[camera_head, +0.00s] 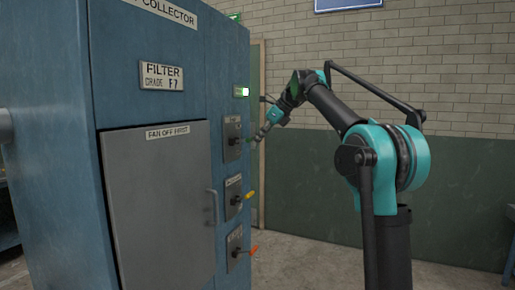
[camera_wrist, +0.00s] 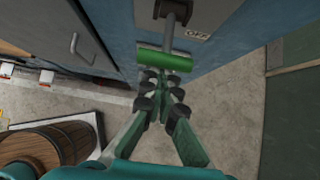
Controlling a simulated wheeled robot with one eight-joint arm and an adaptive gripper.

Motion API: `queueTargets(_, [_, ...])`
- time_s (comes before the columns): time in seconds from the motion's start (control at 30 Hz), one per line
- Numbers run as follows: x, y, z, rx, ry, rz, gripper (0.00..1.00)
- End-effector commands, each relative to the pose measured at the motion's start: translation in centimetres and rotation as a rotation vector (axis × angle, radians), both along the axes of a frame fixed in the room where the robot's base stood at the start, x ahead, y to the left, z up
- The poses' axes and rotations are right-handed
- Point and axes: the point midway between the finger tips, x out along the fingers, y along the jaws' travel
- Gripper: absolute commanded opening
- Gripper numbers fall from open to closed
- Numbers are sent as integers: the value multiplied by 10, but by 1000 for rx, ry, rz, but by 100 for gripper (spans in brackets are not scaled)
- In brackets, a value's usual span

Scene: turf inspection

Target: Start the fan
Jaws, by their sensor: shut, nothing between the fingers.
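A blue dust collector cabinet (camera_head: 60,160) stands at the left in the head view. Its side carries a column of levers: a top lever with a green handle (camera_head: 249,140), a middle yellow lever (camera_head: 250,195) and a bottom orange lever (camera_head: 254,249). Their plate labels are too small to read. My gripper (camera_head: 262,134) is beside the green handle. In the wrist view the green handle (camera_wrist: 165,61) lies crosswise just beyond my fingertips (camera_wrist: 162,73), near a plate marked OFF (camera_wrist: 197,35). My gripper is shut and empty; I cannot tell whether it touches the handle.
A lit green lamp (camera_head: 241,91) sits above the levers. A grey door (camera_head: 155,205) marked FAN OFF FIRST is on the cabinet front, shut. In the wrist view, a wooden barrel (camera_wrist: 48,143) is at lower left. Floor to the right (camera_wrist: 240,115) is clear.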

Motion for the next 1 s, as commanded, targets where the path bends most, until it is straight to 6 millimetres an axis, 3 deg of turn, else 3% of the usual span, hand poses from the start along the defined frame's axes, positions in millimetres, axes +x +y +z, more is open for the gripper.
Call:
queueTargets(0.1, [1,4,10,-88,31,3,0])
queueTargets(0.4, [3,8,27,-78,28,0,0])
queueTargets(1.0, [4,14,36,-69,25,0,0])
